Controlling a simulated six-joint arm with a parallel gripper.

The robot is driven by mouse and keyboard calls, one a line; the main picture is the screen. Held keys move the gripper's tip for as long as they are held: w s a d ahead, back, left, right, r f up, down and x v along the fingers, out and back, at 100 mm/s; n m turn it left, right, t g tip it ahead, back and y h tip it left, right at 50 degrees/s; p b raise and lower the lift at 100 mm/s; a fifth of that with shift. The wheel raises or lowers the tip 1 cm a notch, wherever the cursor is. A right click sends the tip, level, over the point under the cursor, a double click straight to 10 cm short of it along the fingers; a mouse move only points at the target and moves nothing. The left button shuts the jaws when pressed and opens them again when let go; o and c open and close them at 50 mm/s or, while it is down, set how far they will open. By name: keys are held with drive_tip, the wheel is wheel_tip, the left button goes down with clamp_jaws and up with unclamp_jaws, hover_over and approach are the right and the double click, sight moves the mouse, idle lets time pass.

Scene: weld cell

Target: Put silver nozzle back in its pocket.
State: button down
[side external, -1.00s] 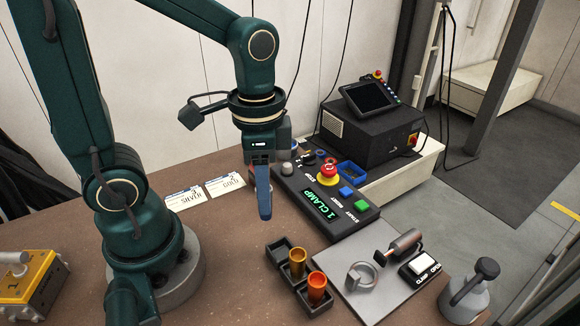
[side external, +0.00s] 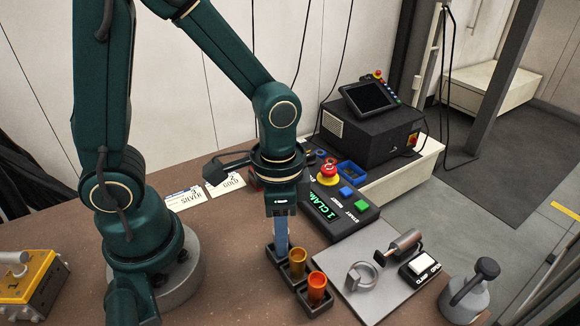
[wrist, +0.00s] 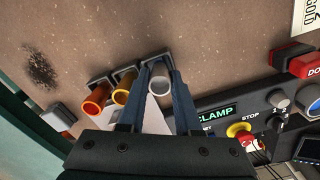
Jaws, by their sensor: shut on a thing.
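My gripper (side external: 281,246) points straight down at the far pocket of the dark three-pocket tray (side external: 272,258). In the wrist view my gripper (wrist: 160,76) is shut on the silver nozzle (wrist: 160,86), which sits between the two blue fingers. The dark rim of the far pocket (wrist: 148,58) shows right behind the nozzle. In the side view the fingers hide the nozzle, so I cannot tell how deep it is in the pocket. The gold nozzle (side external: 298,262) stands in the middle pocket and the orange-copper nozzle (side external: 317,286) in the near one.
The control box (side external: 328,208) with red stop button stands close behind and right of the tray. A metal plate (side external: 366,290) with a ring clamp lies to its right. SILVER (side external: 186,198) and GOLD (side external: 226,186) cards lie behind. The bench left of the tray is clear.

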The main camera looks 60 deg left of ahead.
drive_tip(key=c, duration=0.6)
unclamp_jaws()
drive_tip(key=shift+f, duration=0.15)
wheel_tip(320, 180, up, 12)
drive_tip(key=s+a+n+t, duration=0.1)
drive_tip(key=t, duration=0.1)
drive_tip(key=s+a+n+t, duration=0.1)
drive_tip(key=n, duration=0.1)
drive_tip(key=s+a+n+t, duration=0.1)
drive_tip(key=n+t, duration=0.1)
drive_tip(key=shift+a+r+t, duration=0.25)
drive_tip(key=shift+a+t, duration=0.05)
